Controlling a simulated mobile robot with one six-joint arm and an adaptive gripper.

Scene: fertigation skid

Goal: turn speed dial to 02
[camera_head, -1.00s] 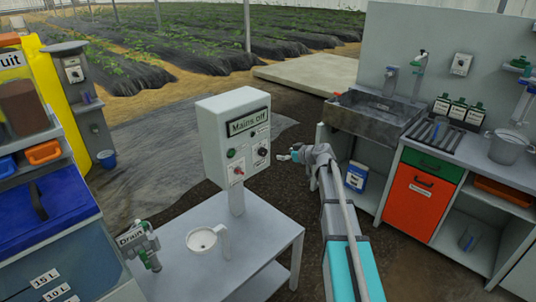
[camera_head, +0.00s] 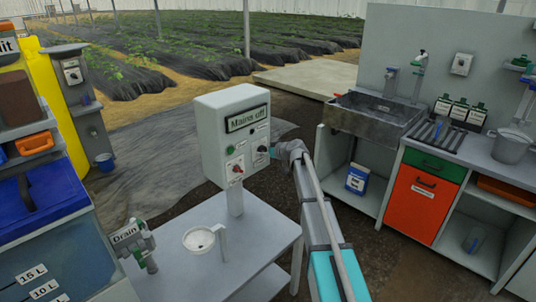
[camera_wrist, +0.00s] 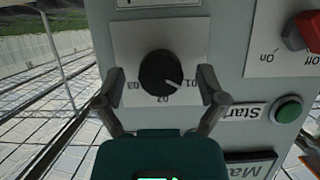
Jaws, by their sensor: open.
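The speed dial (camera_wrist: 158,68) is a round black knob on a white plate, with the wrist view upside down. Its white mark points toward 01, on the right in that view; 02 is below and 03 to the left. In the head view the dial (camera_head: 262,149) is small, on the right of the grey control box (camera_head: 215,110). My gripper (camera_wrist: 160,93) is open. Its fingertips are on either side of the dial, with gaps between them and the knob. In the head view my gripper (camera_head: 274,152) is at the box's right front side.
The red switch (camera_wrist: 306,32) and the green start button (camera_wrist: 286,109) are beside the dial on the same panel.

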